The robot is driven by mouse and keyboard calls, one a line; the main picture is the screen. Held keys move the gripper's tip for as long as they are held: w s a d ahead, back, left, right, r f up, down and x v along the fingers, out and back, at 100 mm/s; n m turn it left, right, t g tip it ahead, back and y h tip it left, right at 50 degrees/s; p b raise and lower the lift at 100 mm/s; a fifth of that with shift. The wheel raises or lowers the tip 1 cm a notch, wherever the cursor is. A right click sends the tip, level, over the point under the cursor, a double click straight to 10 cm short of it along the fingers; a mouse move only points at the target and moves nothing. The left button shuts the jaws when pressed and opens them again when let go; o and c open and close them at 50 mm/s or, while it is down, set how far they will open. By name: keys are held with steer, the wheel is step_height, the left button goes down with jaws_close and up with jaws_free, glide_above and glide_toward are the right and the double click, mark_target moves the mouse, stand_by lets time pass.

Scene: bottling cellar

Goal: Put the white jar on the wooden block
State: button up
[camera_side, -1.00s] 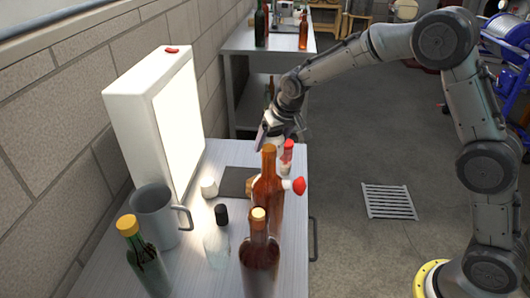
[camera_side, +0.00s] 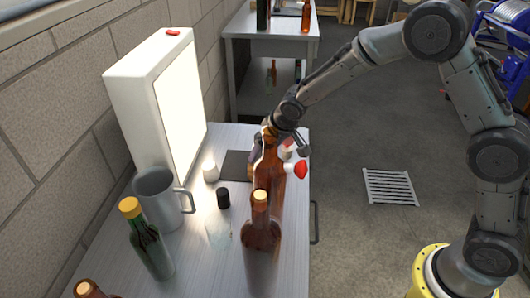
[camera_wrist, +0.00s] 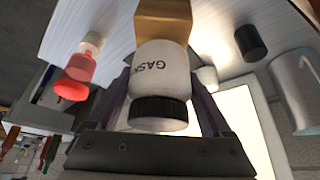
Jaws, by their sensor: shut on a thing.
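The white jar (camera_wrist: 162,72) with a black lid and dark lettering is between the fingers of my gripper (camera_wrist: 160,84) in the wrist view, and they are shut on it. The wooden block (camera_wrist: 163,18) shows directly beyond the jar's base; I cannot tell whether they touch. In the side view my gripper (camera_side: 256,150) is low over the table, behind a brown bottle (camera_side: 268,185). That bottle hides the jar and most of the block there.
Other bottles stand in front.

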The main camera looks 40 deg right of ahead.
steer(key=shift+f, duration=0.35)
steer(key=shift+f, duration=0.4)
steer(key=shift+f, duration=0.15)
steer(key=o, duration=1.3)
steer(key=v, duration=1.3)
steer(key=shift+w, duration=0.15)
